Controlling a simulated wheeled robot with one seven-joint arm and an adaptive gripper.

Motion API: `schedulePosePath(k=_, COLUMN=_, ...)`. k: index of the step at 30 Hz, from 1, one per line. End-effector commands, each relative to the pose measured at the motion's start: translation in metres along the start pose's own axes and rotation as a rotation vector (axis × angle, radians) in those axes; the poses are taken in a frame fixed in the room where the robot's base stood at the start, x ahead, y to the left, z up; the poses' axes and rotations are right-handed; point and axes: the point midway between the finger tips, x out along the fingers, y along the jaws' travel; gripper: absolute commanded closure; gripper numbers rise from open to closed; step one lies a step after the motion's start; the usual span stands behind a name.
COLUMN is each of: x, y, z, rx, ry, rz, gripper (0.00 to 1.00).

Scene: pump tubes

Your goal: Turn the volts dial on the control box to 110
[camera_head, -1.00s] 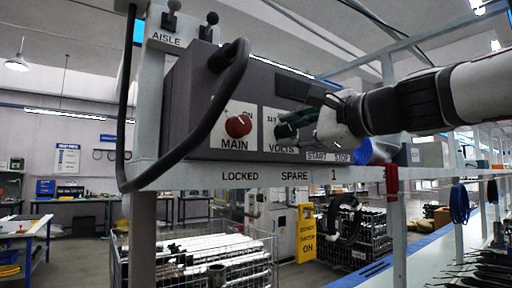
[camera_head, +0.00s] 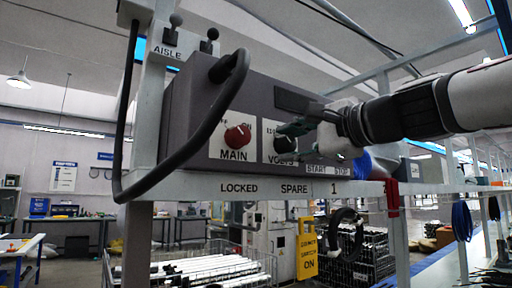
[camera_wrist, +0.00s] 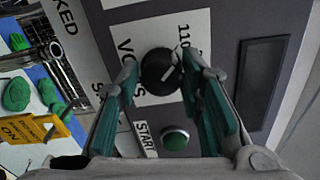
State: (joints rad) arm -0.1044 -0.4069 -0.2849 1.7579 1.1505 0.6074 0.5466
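The black volts dial (camera_head: 284,145) sits on a white plate marked VOLTS on the grey control box (camera_head: 190,110). In the wrist view the round dial (camera_wrist: 160,70) shows a white pointer line slanting up and right, towards the 110 label. Any other number is hidden behind a finger. My gripper (camera_head: 300,118) is in front of the panel, by the dial's upper right in the head view. In the wrist view its green fingers (camera_wrist: 158,68) are spread, one on each side of the dial. Gaps seem to show between fingers and dial.
The red MAIN dial (camera_head: 238,136) is left of the volts dial. A green START button (camera_wrist: 175,138) lies close beside the right-hand finger. A black cable (camera_head: 215,115) loops in front of the box's left end. A shelf rail (camera_head: 220,187) runs below the box.

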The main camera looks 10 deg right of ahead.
Motion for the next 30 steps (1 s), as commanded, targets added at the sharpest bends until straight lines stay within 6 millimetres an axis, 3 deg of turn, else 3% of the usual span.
schedulePosePath(k=10, x=-0.001, y=-0.001, z=0.000, rx=0.001, ry=0.001, rz=-0.002, gripper=0.51)
schedulePosePath(k=14, x=-0.010, y=-0.002, z=0.000, rx=0.000, ry=0.001, rz=-0.005, gripper=0.51)
schedulePosePath(k=30, x=-0.106, y=-0.001, z=0.000, rx=0.000, ry=0.001, rz=-0.002, gripper=0.51)
